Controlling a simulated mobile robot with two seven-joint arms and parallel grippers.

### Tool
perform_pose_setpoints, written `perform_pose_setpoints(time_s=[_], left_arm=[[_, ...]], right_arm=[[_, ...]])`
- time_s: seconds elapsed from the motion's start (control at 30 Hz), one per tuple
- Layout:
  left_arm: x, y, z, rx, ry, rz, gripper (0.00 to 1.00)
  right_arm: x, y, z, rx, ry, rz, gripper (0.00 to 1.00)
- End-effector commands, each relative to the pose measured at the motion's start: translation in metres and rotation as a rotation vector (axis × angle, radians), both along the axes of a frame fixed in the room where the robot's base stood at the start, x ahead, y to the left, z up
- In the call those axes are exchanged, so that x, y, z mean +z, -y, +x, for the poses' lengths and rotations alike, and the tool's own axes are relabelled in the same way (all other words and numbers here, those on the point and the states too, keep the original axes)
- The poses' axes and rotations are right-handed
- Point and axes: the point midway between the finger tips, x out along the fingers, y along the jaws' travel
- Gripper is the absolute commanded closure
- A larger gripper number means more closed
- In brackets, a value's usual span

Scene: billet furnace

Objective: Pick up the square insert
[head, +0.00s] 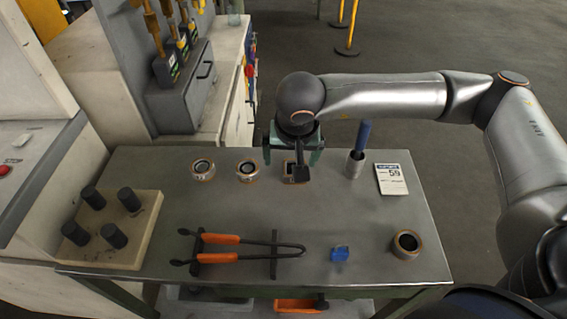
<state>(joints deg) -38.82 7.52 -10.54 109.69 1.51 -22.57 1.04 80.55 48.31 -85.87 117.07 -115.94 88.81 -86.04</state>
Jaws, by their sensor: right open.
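The square insert (288,179) is a small block with a light brown rim and a dark middle. It sits at the back of the grey metal table, third in a row with two round inserts (202,169) (246,170) to its left. My right gripper (293,158) is over the square insert, pointing down, with its greenish fingers spread apart on either side. It is open, with nothing seen between the fingers. A dark part of the gripper hides some of the insert, and I cannot tell the height gap. My left gripper is not in view.
Orange-handled tongs (220,239), a small blue object (340,254) and a ring (406,244) lie in front. A pegged block (145,240) stands left. The table's middle is clear.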

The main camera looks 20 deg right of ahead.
Motion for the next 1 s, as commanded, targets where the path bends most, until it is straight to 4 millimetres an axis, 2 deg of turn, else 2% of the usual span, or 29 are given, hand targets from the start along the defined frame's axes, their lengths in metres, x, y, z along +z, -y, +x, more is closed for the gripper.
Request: perform_pose_setpoints(time_s=[0.03, 0.17, 0.43, 0.73, 1.0], left_arm=[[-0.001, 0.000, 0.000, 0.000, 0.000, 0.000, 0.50], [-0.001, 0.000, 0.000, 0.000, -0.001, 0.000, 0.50], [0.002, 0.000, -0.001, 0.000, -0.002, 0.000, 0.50], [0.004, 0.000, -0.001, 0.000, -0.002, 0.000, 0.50], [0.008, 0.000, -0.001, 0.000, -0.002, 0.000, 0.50]], right_arm=[[0.005, 0.009, 0.005, 0.002, 0.022, -0.036, 0.00], [0.002, 0.019, 0.011, 0.005, 0.037, -0.075, 0.00], [-0.042, 0.026, 0.027, 0.005, 0.035, -0.073, 0.00], [-0.066, 0.032, 0.036, 0.005, 0.036, -0.070, 0.00], [-0.100, 0.041, 0.050, 0.005, 0.037, -0.069, 0.00]])
